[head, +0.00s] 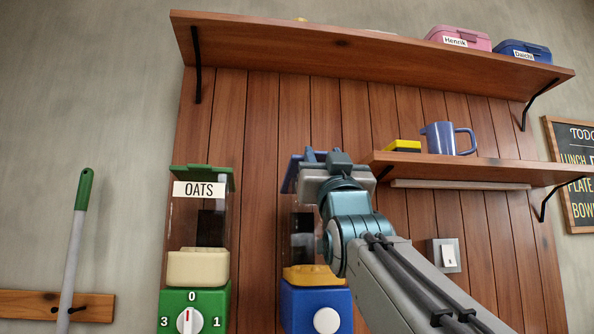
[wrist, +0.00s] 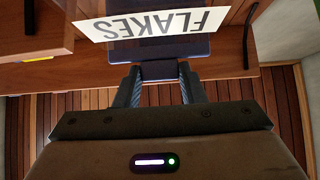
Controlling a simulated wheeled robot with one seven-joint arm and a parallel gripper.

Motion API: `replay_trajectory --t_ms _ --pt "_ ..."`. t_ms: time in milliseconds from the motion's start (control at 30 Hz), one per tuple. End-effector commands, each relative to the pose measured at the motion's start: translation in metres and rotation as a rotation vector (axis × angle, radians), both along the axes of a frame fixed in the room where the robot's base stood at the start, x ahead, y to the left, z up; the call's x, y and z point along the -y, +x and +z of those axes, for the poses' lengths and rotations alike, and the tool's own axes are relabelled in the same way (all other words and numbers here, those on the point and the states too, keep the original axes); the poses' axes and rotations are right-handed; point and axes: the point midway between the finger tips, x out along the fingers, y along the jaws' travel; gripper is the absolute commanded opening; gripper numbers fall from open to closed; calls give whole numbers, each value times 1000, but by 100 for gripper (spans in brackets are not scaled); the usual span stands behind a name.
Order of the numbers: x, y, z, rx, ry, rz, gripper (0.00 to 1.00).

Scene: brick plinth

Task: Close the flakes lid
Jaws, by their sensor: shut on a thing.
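The flakes dispenser has a blue base (head: 315,305) and a clear body (head: 302,235), partly hidden behind my arm in the head view. Its blue lid (head: 290,174) shows at the top with a slanted edge; how far it is open I cannot tell. In the wrist view the dark blue lid (wrist: 160,48) has a white FLAKES label (wrist: 150,22), upside down in the picture. My gripper (wrist: 158,76) is shut on the lid's small front tab, one finger on each side. In the head view my gripper (head: 322,160) is at the top of the dispenser.
The oats dispenser (head: 198,235) with a green lid stands to the left. A lower shelf (head: 480,168) with a blue mug (head: 445,138) and a yellow-topped item (head: 402,146) is close to my gripper's right. An upper shelf (head: 350,50) runs above.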

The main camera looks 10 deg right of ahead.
Motion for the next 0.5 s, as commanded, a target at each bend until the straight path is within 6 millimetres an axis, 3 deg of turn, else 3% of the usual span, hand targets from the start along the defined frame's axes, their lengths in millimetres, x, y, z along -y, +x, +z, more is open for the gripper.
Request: replay_trajectory --t_ms 33,100,500 --pt "1 7 -13 -22 2 1 0" --pt "1 7 -16 -22 2 1 0" --pt "1 8 -19 -24 3 1 0"
